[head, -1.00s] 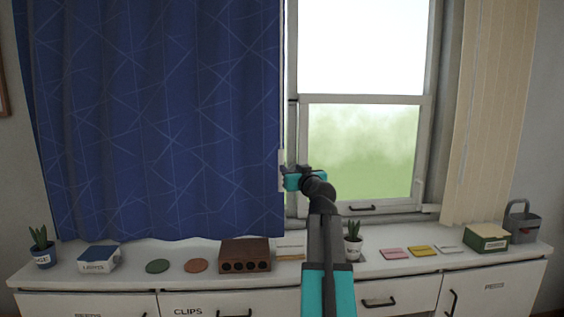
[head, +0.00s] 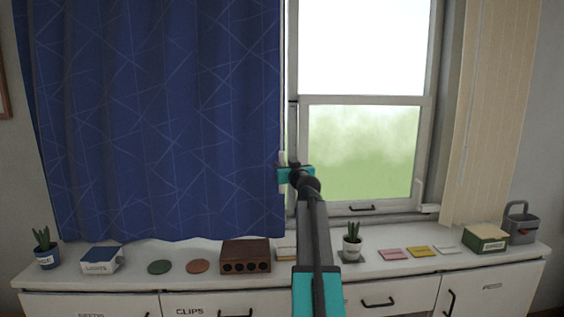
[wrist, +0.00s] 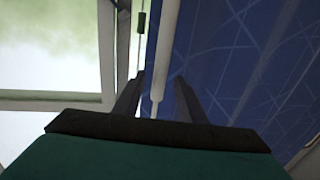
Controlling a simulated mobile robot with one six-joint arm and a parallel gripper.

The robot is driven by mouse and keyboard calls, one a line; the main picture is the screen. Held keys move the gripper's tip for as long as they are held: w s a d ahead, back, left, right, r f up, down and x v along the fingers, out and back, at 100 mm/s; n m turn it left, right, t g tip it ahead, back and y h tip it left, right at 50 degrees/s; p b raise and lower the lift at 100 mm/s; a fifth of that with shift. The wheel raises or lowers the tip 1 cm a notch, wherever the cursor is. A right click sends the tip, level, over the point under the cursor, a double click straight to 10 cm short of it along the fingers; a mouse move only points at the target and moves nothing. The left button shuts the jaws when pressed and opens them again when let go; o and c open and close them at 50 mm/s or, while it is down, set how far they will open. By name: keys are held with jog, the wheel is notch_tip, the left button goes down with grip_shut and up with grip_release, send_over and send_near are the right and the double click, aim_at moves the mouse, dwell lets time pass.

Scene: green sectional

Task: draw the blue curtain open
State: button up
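The blue curtain (head: 160,120) hangs over the left part of the window, with its free edge near the window's middle. A pale strip or wand (head: 283,158) shows at that edge. In the wrist view a white rod (wrist: 166,50) runs along the edge of the blue curtain (wrist: 235,60). My gripper (head: 285,168) is at this edge, partly hidden by my own arm. In the wrist view my gripper (wrist: 157,88) is open, with the rod's lower end showing between its two fingers. Neither finger is clearly pressed on it.
A cream curtain (head: 492,110) hangs at the right of the window (head: 365,150). Below, a white cabinet top (head: 215,283) holds plants, a brown block (head: 246,257), discs, note pads, boxes and a grey caddy (head: 522,222). The air before the blue curtain is clear.

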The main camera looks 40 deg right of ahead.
aim_at(282, 163)
jog(key=shift+p+x, duration=0.5)
jog(key=shift+x, duration=1.5)
grip_shut()
